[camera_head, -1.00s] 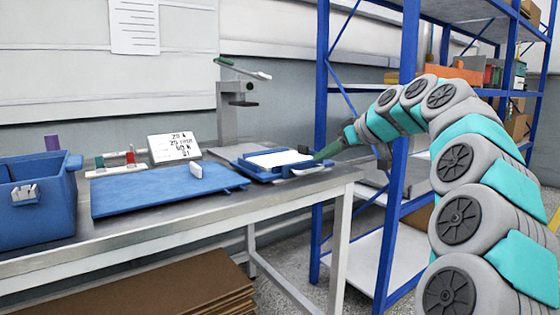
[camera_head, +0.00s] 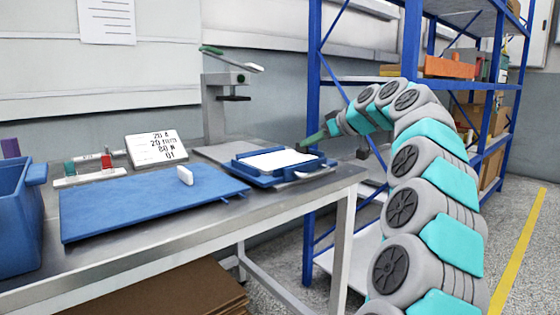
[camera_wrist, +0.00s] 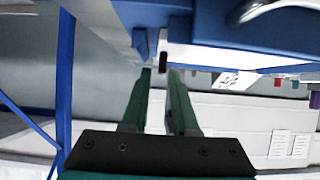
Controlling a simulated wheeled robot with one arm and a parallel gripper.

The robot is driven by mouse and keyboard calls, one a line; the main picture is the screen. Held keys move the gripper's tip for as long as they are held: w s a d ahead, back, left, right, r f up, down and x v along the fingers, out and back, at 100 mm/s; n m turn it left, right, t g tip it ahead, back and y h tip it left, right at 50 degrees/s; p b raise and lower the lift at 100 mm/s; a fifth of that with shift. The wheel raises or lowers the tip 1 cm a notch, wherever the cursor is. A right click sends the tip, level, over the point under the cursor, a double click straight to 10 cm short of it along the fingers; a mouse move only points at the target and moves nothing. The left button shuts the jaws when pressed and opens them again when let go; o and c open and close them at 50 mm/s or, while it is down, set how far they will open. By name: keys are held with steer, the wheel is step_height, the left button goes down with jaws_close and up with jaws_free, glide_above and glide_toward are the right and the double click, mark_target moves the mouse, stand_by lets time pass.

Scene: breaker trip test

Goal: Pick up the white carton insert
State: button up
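A flat white piece, which looks like the carton insert (camera_head: 278,161), lies in a blue tray-like holder (camera_head: 262,179) near the right end of the bench. My gripper (camera_head: 308,143) is at the back right edge of this holder in the head view, apparently just beside the white piece. In the wrist view, the two green fingers of my gripper (camera_wrist: 162,72) stand apart, with a gap between them. A blue part (camera_wrist: 215,28) with a pale band below it lies close beyond the fingertips. I cannot tell whether the fingers touch anything.
A blue mat (camera_head: 130,206) with a small upright white block (camera_head: 184,176) lies left of the holder. A grey stand (camera_head: 214,108) with a green lever rises behind. A blue bin (camera_head: 20,225) is far left. A blue shelf post (camera_head: 313,130) stands close to my arm.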

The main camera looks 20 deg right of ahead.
mark_target(280, 155)
steer(key=x, duration=0.4)
steer(key=shift+w+a, duration=0.1)
steer(key=shift+a, duration=0.05)
jaws_close()
